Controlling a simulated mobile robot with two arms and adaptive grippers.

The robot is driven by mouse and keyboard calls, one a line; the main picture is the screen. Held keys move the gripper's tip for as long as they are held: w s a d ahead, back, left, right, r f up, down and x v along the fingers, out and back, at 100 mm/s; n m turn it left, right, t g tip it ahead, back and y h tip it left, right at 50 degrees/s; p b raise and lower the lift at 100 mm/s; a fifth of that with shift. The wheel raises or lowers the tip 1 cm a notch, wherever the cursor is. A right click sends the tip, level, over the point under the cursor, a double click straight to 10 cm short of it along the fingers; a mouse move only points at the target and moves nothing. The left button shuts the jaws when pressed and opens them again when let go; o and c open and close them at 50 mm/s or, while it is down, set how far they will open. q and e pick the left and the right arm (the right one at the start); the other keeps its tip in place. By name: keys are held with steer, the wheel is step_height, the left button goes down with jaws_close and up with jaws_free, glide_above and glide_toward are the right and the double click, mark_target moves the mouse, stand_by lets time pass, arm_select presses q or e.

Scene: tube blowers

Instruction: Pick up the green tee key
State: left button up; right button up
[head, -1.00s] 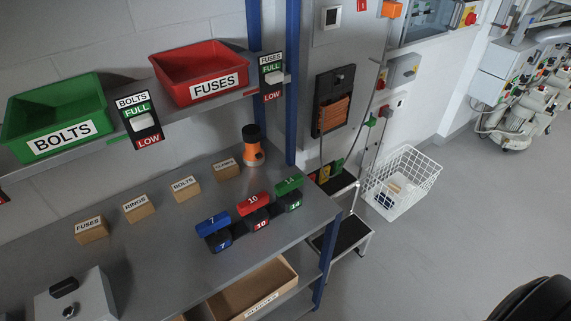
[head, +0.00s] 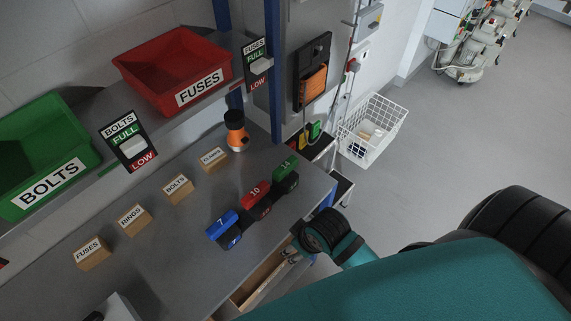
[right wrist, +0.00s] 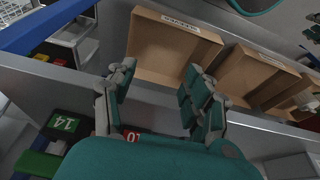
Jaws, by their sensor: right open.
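The green tee key (head: 285,167), marked 14, sits in its dark holder on the grey bench, at the far end of a row with a red key (head: 255,194) marked 10 and a blue key (head: 221,224) marked 7. In the right wrist view the green key (right wrist: 38,165) is at the lower left, partly cut off, beside its black holder (right wrist: 64,125). My right gripper (head: 291,261) is at the bench's front edge, near the keys but apart from the green one. Its fingers (right wrist: 158,82) are spread and empty. My left gripper is not in view.
Small labelled blocks (head: 178,189) and an orange-and-black bottle (head: 236,132) stand behind the keys. Red (head: 172,72) and green (head: 40,150) bins sit on the shelf above. Open cardboard boxes (right wrist: 165,50) lie below the bench top. A white wire basket (head: 372,130) is beyond the bench.

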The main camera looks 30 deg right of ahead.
step_height(320, 180, up, 9)
steer(key=a+n+p, duration=0.1)
steer(key=a+n, duration=0.1)
step_height(320, 180, up, 15)
steer(key=n+g+h, duration=0.1)
steer(key=n+g, duration=0.2)
steer(key=n, duration=1.3)
glide_above(285, 165)
steer(key=d, duration=0.1)
step_height(285, 165, down, 12)
steer(key=shift+s+a+r+p, duration=0.1)
steer(key=shift+r+p, duration=0.05)
steer(key=shift+p, duration=0.95)
steer(key=f, duration=0.1)
steer(key=f+p, duration=0.1)
steer(key=f, duration=0.2)
steer(key=shift+a+f+p, duration=0.3)
steer(key=shift+a+p, duration=0.05)
steer(key=shift+f, duration=0.45)
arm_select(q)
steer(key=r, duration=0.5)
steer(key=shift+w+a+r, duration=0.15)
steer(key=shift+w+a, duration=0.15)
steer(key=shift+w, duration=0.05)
arm_select(e)
jaws_close()
